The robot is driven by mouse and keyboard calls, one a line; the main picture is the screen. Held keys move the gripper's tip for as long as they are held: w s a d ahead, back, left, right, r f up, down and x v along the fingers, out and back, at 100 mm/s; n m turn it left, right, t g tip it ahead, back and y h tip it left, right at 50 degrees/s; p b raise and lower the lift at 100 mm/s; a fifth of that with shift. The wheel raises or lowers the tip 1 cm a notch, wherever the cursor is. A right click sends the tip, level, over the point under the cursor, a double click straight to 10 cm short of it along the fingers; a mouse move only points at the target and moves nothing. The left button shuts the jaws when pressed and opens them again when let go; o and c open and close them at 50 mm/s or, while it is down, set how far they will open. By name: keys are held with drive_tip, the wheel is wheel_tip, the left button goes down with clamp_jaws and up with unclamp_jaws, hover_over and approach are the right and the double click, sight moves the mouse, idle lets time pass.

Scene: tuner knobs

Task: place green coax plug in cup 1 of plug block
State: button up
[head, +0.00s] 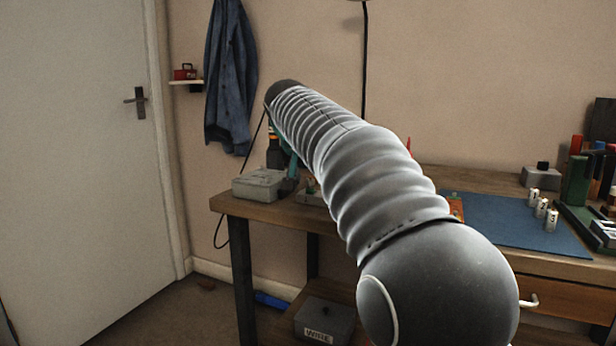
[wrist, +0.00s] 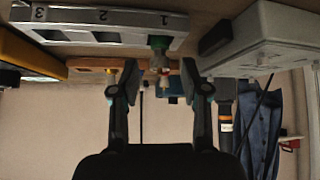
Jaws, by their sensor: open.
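The plug block (wrist: 97,32) is grey, marked 3, 2 and 1, and appears inverted across the top of the wrist view. Cups 3 and 2 show as dark openings. The green coax plug (wrist: 160,42) is at cup 1, under the number 1, with a metal end pointing away from the block; I cannot tell how deep it sits. My gripper (wrist: 160,84) is open, one finger on each side of the plug's line, with gaps to both fingers. In the head view my arm hides most of this area.
A grey box (wrist: 265,33) is close beside the block; it also shows on the bench's left end in the head view (head: 258,185). A yellow object (wrist: 25,58) is at the other side. White numbered cylinders (head: 541,209) stand on a blue mat (head: 500,222).

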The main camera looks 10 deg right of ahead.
drive_tip(key=p+v, duration=0.1)
drive_tip(key=v, duration=1.1)
drive_tip(key=shift+p, duration=0.35)
drive_tip(key=s+d+f+n+g+y, duration=0.1)
drive_tip(key=s+d+f+n, duration=0.1)
drive_tip(key=s+f, duration=1.3)
drive_tip(key=s+d+f+n+y, duration=0.2)
drive_tip(key=s+f, duration=1.4)
drive_tip(key=s, duration=0.1)
drive_tip(key=shift+n+g+y, duration=0.3)
drive_tip(key=shift+n+g, duration=0.1)
drive_tip(key=shift+w+a, duration=0.1)
